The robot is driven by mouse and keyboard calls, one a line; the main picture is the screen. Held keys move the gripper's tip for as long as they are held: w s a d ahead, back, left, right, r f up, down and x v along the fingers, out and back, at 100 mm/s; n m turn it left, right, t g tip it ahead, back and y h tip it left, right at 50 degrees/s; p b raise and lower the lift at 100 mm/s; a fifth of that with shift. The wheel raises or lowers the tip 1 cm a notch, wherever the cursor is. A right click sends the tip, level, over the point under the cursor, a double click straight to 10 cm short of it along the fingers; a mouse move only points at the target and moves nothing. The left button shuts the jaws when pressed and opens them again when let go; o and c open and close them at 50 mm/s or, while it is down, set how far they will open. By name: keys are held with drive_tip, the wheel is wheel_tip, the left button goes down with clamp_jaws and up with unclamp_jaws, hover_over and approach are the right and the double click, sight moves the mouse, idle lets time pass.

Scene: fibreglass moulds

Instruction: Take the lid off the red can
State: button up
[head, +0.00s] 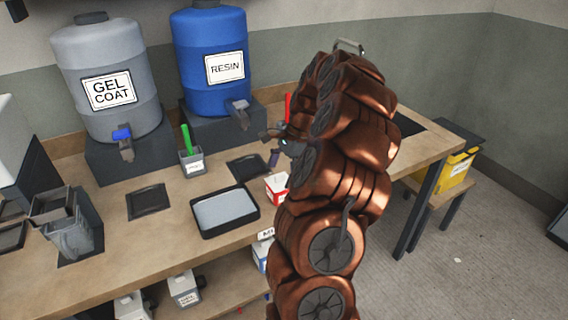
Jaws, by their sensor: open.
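A small red can (276,189) with a white label stands on the wooden bench, right of the shallow tray. My copper-coloured arm hides its right side, and I cannot make out its lid clearly. My gripper (270,147) is dark and small in the head view, above and just behind the can in the picture. Its fingers are open, and I see nothing held between them. The wrist is partly hidden by my arm.
A grey gel coat drum (101,55) and a blue resin drum (211,50) with taps stand at the back. A green-handled tool stands in a grey cup (193,160). A black-rimmed tray (224,236) lies left of the can. A yellow bin (457,172) is at right.

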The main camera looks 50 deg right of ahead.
sight(280, 174)
drive_tip(key=shift+a+f, duration=0.15)
drive_tip(key=shift+f, duration=0.15)
drive_tip(key=c, duration=1.2)
drive_tip(key=shift+r+p, duration=0.6)
drive_tip(key=shift+r, duration=1.9)
